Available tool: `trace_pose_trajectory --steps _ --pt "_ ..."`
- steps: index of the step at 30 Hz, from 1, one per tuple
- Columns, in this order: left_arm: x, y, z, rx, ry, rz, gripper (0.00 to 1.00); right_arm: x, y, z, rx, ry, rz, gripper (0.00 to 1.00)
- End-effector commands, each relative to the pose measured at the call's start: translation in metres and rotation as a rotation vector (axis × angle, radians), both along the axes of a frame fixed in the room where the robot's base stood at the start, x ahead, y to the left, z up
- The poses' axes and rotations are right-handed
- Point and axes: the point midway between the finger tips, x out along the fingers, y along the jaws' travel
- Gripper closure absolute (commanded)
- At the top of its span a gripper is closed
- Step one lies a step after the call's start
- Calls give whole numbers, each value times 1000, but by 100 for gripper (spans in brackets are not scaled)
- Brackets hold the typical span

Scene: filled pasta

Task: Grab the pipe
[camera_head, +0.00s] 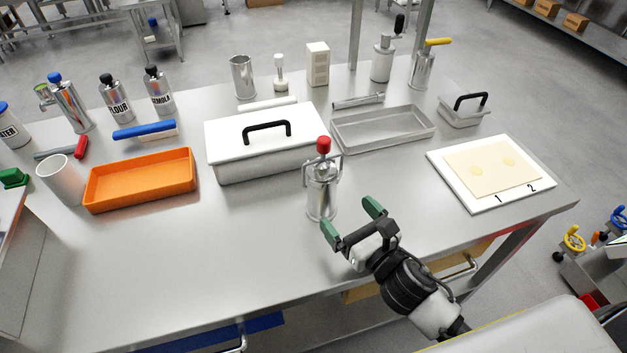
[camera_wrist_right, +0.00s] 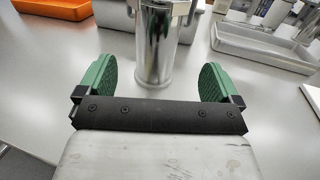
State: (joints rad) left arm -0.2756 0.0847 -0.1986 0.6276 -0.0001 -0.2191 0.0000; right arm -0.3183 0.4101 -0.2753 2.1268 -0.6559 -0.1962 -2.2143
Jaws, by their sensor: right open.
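A steel cylinder (camera_head: 321,195) with a red knob and side handles stands upright near the table's front middle. In the right wrist view its shiny body (camera_wrist_right: 154,45) stands between and beyond my fingertips. My right gripper (camera_head: 350,219) is open and empty, with green finger pads, just in front and to the right of the cylinder. The cylinder appears not gripped. No thing is plainly labelled as the pipe; a thin metal tube-like piece (camera_head: 358,100) also lies behind the grey tray. My left gripper does not show.
A white lidded box (camera_head: 222,165) stands behind the cylinder, with an orange tray (camera_head: 140,186) to the left. A grey tray (camera_head: 347,143) lies behind right. A white board (camera_head: 480,202) with a dough sheet is at right. The front left of the table (camera_head: 170,270) is clear.

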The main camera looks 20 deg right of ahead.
Motion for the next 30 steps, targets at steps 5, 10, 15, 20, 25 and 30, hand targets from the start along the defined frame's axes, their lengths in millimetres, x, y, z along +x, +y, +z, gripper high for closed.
trace_pose_trajectory --steps 5,10,15,20,25,30 --pt "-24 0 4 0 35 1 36 29 9 2 5 -2 -1 5" --pt "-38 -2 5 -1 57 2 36 42 12 1 3 0 -1 5" --pt "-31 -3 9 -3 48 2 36 62 21 3 7 0 -2 5" --pt "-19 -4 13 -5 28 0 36 83 28 1 5 0 -2 5" --pt "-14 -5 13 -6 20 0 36 90 30 0 4 1 -1 5" --pt "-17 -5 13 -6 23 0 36 90 30 0 4 2 -1 7"
